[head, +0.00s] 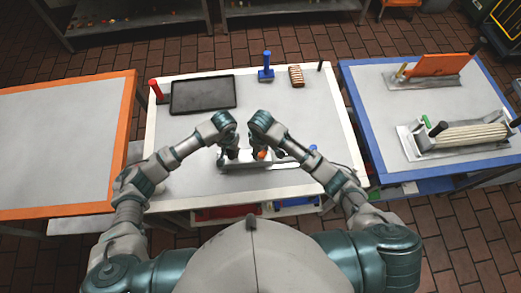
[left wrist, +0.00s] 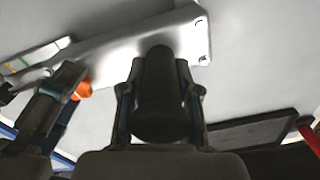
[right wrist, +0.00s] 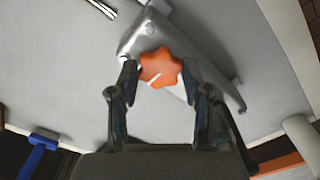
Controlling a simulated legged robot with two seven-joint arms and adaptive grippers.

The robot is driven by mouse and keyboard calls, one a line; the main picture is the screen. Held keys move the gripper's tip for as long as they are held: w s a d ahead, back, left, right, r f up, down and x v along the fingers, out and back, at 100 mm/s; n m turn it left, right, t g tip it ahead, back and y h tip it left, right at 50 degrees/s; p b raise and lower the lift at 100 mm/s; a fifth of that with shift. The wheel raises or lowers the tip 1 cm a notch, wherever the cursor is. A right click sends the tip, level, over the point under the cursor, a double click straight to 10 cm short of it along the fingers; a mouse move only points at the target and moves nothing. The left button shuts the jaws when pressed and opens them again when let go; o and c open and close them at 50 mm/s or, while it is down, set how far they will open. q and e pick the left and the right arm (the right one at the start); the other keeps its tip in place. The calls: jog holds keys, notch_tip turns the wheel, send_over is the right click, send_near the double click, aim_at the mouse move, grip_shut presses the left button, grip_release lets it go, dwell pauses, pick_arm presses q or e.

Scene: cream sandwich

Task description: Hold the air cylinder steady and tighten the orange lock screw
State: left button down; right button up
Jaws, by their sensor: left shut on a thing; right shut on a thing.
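The orange lock screw (right wrist: 160,68), a star-shaped knob with a pale mark, sits on a grey metal body (right wrist: 195,62), which seems to be the air cylinder assembly. My right gripper (right wrist: 158,82) is shut on the screw, one finger at each side. In the left wrist view, a black cylindrical part (left wrist: 162,95) stands on the end of the metal body (left wrist: 120,45). My left gripper (left wrist: 160,85) is shut on this black part. In the head view, my left gripper (head: 231,155) and right gripper (head: 262,153) are close together, partly hiding the body (head: 240,166).
A black tray (head: 203,94), a red-handled thing (head: 156,90), a blue tool (head: 266,68) and a brown ribbed block (head: 296,76) lie toward the table's back. A blue-edged table (head: 375,120) with metal fixtures stands right, an orange-edged table (head: 60,145) left.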

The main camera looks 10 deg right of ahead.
pick_arm(q)
jog(key=shift+s, duration=0.1)
pick_arm(e)
jog(key=shift+w+d, duration=0.15)
jog(key=shift+d, duration=0.1)
jog(key=o, duration=1.2)
jog(key=shift+c, duration=0.2)
jog(key=shift+a, duration=0.1)
jog(key=shift+r, duration=0.15)
notch_tip(320, 180, up, 12)
jog(key=shift+f, duration=0.2)
